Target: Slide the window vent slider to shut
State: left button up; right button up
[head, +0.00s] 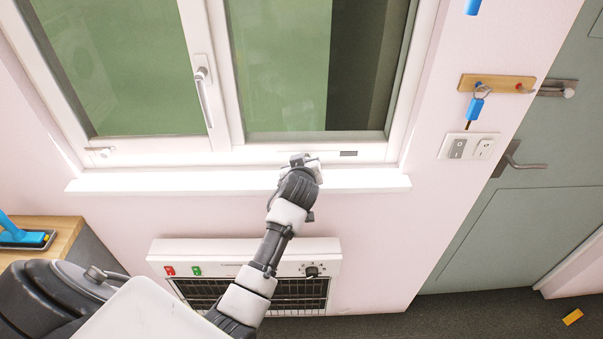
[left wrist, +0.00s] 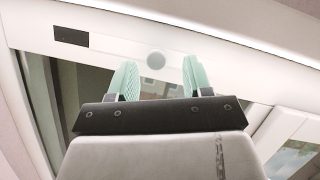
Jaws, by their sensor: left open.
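The window vent slider is a pale strip in the lower frame of the right window pane. In the left wrist view its round grey knob (left wrist: 155,60) lies between my two green fingertips, with a gap on each side. A dark vent slot (left wrist: 70,36) shows to the knob's left. In the head view the dark vent slot (head: 348,154) is right of my left gripper (head: 304,160), and the gripper hides the knob. My left gripper (left wrist: 159,70) is open at the frame. My right gripper is not in view.
A white window sill (head: 235,181) runs just below my left gripper. A heater (head: 245,262) is on the wall under it. A window handle (head: 203,92) is up to the left. Wall switches (head: 468,147) and a grey-green door (head: 535,205) are to the right.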

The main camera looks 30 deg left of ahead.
pick_arm(q)
jog(key=b+v, duration=0.2)
jog(key=v, duration=0.7)
jog(key=shift+s, duration=0.4)
jog(key=s+d+f+m+g+h+b, duration=0.1)
jog(key=d+f+m+h, duration=0.15)
jog(key=f, duration=0.85)
jog(key=d+f+m+g+h+b, duration=0.1)
jog(key=d+f+m+g+b, duration=0.15)
jog(key=f, duration=0.85)
jog(key=s+d+f+m+g+h+b, duration=0.1)
jog(key=s+f, duration=0.3)
jog(key=f, duration=0.5)
jog(key=s+d+f+m+g, duration=0.1)
jog(key=s+d+f+m, duration=0.1)
jog(key=s+f, duration=0.45)
jog(key=s+f+m+g+h+b, duration=0.1)
jog(key=s+f+m+g+b, duration=0.15)
jog(key=s+f, duration=1.1)
jog(key=s+a+f+g, duration=0.1)
jog(key=s+f, duration=0.4)
jog(key=s, duration=0.4)
jog(key=s+a+f+g, duration=0.2)
jog(key=s+f, duration=0.3)
jog(key=s, duration=0.5)
jog(key=shift+s+a+f+m+g+b, duration=0.15)
jog(key=shift+s+f+m+g+b, duration=0.15)
jog(key=shift+f+m+b, duration=0.1)
